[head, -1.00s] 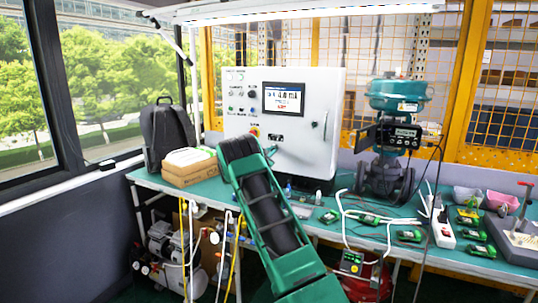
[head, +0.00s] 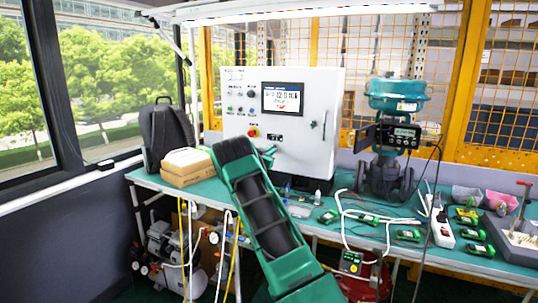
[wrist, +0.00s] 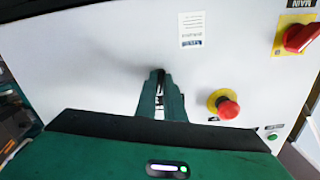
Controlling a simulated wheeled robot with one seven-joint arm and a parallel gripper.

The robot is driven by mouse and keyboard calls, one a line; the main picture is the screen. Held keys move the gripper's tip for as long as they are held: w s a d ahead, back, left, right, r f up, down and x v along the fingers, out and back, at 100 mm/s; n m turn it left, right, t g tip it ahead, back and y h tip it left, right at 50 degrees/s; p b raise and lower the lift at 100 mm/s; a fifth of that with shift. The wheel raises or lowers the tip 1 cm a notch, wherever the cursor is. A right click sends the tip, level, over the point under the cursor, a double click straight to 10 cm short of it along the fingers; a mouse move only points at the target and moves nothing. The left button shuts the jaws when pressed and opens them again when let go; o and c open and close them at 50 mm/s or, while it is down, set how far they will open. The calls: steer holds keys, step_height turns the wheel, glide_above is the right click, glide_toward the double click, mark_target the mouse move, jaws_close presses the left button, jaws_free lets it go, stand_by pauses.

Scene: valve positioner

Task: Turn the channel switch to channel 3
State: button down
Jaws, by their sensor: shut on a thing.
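The white control cabinet (head: 310,130) stands on the teal bench with a display (head: 283,98) in its door. The display's number looks like 12.0, in small print. My gripper (head: 268,151) is at the door's lower part, partly behind my arm. In the wrist view my gripper (wrist: 160,88) has its green fingers close together at the white panel, shut on a small dark part. That part is almost wholly hidden by the fingers and seems to be the channel switch. Its pointer and channel marks cannot be read.
A red emergency stop on a yellow collar (wrist: 226,105) sits right beside the fingers in the wrist view. A red main switch (wrist: 300,38) is farther right. A door handle (head: 324,125) and a teal valve actuator (head: 397,95) stand to the right in the head view.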

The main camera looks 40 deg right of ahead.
steer(key=c, duration=1.9)
jaws_free()
steer(key=shift+w+a+r, duration=0.15)
steer(key=shift+w+r, duration=0.05)
steer(key=shift+r, duration=0.05)
steer(key=shift+o, duration=0.2)
steer(key=shift+f, duration=0.1)
steer(key=shift+s, duration=0.1)
steer(key=v, duration=1)
steer(key=shift+a, duration=0.3)
steer(key=shift+s+f, duration=0.1)
steer(key=shift+f, duration=0.05)
steer(key=s+a+n+g+y, duration=0.1)
steer(key=s+a+g+y, duration=0.2)
steer(key=s, duration=0.8)
steer(key=s+a+g+y, duration=0.1)
steer(key=s+a+y, duration=0.25)
steer(key=s, duration=0.75)
steer(key=s+a+f+n+g+y, duration=0.1)
steer(key=s+a+n+y, duration=0.3)
steer(key=s+a, duration=0.9)
steer(key=s+a+f+n+g+y, duration=0.1)
steer(key=s+a+f+n+y, duration=0.2)
steer(key=s+a, duration=1.1)
steer(key=s+n+y, duration=0.2)
steer(key=s+y, duration=0.1)
steer(key=s, duration=0.3)
steer(key=shift+s+a+g, duration=0.15)
steer(key=shift+s+g, duration=0.15)
steer(key=shift+g, duration=0.1)
